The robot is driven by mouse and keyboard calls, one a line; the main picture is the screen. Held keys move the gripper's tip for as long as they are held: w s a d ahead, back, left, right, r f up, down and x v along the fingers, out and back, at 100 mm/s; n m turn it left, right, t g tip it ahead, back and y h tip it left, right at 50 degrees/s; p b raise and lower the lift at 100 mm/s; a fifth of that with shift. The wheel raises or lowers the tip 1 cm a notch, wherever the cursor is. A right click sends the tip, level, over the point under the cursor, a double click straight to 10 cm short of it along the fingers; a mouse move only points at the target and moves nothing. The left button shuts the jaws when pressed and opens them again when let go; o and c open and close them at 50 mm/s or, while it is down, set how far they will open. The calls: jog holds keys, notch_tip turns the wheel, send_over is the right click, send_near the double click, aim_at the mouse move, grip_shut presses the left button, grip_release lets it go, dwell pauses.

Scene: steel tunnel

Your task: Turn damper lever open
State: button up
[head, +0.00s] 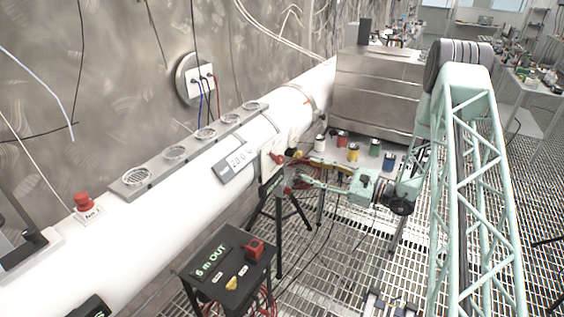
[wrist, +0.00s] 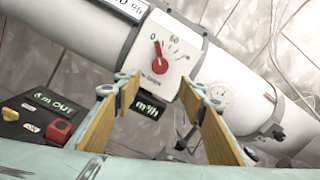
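The damper lever (wrist: 159,62) is a red knob with a pointer on a white dial plate (wrist: 178,77) fixed to the white duct. In the wrist view its pointer is directed toward the top of the picture, below the printed scale. The red knob also shows in the head view (head: 278,158), on the side of the duct. My gripper (wrist: 152,90) is open, its two tan-padded fingers wide apart and empty. The lever appears beyond and between the fingertips, apart from them. In the head view my gripper (head: 297,181) is just below and right of the knob.
A dark display reading m³/h (wrist: 148,105) sits below the dial. A black stand (head: 228,262) with a red button block (head: 255,249) is below the duct. Several coloured cans (head: 353,151) stand on a table behind my gripper. A red button (head: 83,201) is on the duct.

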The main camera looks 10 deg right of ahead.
aim_at(282, 161)
jog(key=shift+w, duration=0.1)
jog(key=shift+b+x, duration=0.3)
jog(key=shift+x, duration=6.5)
jog(key=shift+a, duration=0.1)
jog(key=c, duration=0.9)
